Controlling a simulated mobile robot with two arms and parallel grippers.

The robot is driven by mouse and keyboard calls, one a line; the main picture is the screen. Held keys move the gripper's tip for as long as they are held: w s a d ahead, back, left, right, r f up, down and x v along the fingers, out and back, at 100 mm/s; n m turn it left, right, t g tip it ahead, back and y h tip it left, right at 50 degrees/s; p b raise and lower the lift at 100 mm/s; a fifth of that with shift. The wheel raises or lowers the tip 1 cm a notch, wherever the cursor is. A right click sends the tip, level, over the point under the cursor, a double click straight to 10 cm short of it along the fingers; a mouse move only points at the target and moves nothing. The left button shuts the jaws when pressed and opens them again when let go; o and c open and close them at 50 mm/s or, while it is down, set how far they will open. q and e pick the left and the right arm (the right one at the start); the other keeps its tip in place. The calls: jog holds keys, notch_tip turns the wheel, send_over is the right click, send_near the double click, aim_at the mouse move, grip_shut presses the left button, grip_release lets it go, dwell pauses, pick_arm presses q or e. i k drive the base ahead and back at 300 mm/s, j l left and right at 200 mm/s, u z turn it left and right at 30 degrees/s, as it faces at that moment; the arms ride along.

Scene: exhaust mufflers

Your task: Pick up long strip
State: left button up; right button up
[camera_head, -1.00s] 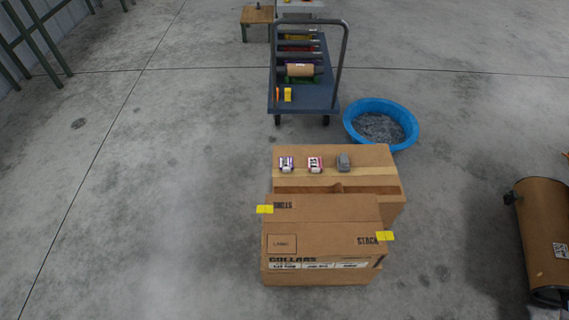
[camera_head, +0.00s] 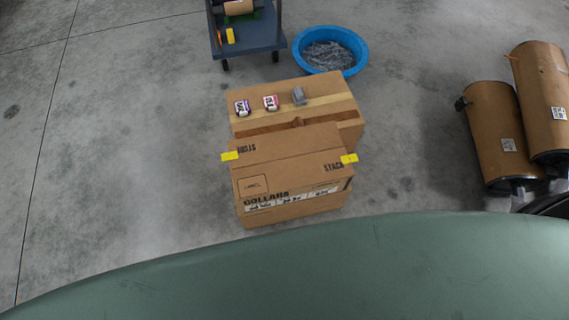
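I cannot make out a long strip for certain in this view. A cardboard carton (camera_head: 268,188) marked "COLLARS" stands on the floor, with a second carton (camera_head: 322,86) right behind it. Short yellow pieces stick out at the front carton's left (camera_head: 229,156) and right (camera_head: 349,159) upper edges. I cannot tell whether they are two tabs or the ends of one strip. Neither of my grippers is in view.
Several small items, including a grey one (camera_head: 298,96), lie on the rear carton. A blue tub (camera_head: 359,68) and a blue cart (camera_head: 253,38) stand behind. Brown cylinders (camera_head: 497,138) stand at the right. The left floor is clear.

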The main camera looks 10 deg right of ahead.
aim_at(347, 115)
jog(key=u, duration=0.55)
jog(key=l+u, duration=0.65)
jog(key=l, duration=0.2)
jog(key=k+l+u, duration=0.15)
jog(key=l+u, duration=0.15)
jog(key=k+l+u, duration=0.15)
jog(key=l+u, duration=0.15)
jog(key=l, duration=0.15)
jog(key=k+l, duration=0.2)
jog(key=l, duration=0.2)
jog(key=k+l, duration=0.15)
jog(key=l, duration=0.25)
jog(key=k+l+u, duration=0.1)
jog(key=l, duration=0.3)
jog(key=k+l, duration=0.3)
jog(key=k+l+u, duration=0.1)
jog(key=l, duration=0.35)
jog(key=k, duration=0.1)
